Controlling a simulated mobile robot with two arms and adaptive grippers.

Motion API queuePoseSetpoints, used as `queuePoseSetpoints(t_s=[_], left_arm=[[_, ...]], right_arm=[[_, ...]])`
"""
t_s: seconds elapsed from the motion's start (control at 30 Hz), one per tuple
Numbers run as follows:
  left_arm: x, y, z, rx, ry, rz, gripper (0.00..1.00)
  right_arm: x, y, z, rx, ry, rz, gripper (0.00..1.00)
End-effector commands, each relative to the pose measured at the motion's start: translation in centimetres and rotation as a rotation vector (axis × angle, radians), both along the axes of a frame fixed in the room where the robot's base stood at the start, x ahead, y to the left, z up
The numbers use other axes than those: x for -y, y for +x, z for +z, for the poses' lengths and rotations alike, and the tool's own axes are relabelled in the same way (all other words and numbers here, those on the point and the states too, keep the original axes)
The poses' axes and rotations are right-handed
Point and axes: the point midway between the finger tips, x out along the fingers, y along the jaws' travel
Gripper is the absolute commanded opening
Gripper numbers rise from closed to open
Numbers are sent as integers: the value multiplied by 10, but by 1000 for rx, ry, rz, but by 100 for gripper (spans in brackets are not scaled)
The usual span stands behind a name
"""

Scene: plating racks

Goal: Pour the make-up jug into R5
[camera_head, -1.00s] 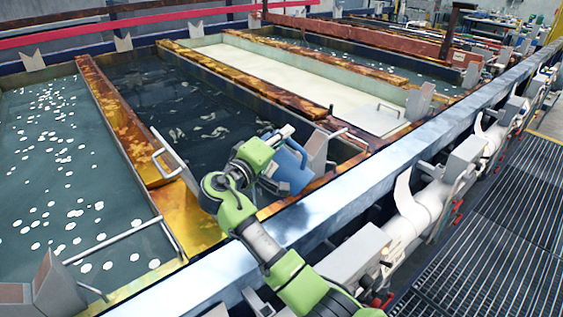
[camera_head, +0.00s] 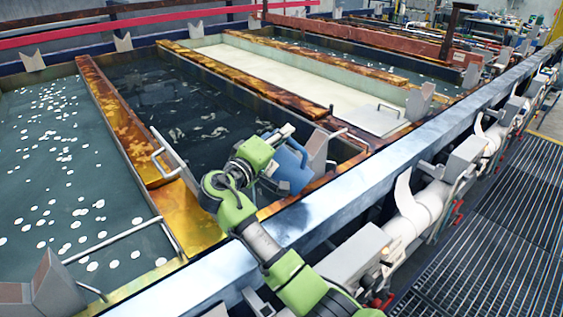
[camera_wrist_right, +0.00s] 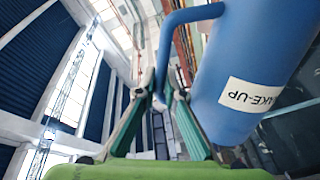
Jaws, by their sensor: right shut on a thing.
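The blue make-up jug (camera_head: 292,172) shows in the head view over the near end of a dark tank (camera_head: 175,98). It is partly hidden behind my right arm. In the right wrist view the jug (camera_wrist_right: 250,70) fills the upper right, with a white "MAKE-UP" label and a blue handle. My right gripper (camera_wrist_right: 160,92) is shut on the jug's handle. The jug appears tilted in the wrist view. I cannot read any tank number, so I cannot tell which tank is R5. No pouring stream is visible. My left gripper is not in view.
A tank with white floating discs (camera_head: 60,185) lies to the left, a cream-coloured tank (camera_head: 300,80) to the right. Rusty yellow dividers (camera_head: 120,120) separate them. A metal rail (camera_head: 350,195) runs along the front. A grated walkway (camera_head: 490,230) lies to the right.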

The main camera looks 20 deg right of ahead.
Motion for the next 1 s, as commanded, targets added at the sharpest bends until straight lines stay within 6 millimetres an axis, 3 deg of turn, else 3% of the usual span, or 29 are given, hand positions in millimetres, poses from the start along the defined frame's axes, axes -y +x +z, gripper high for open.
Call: queuePoseSetpoints(t_s=[1.0], left_arm=[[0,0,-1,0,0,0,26]], right_arm=[[-12,14,-9,-121,-105,0,0]])
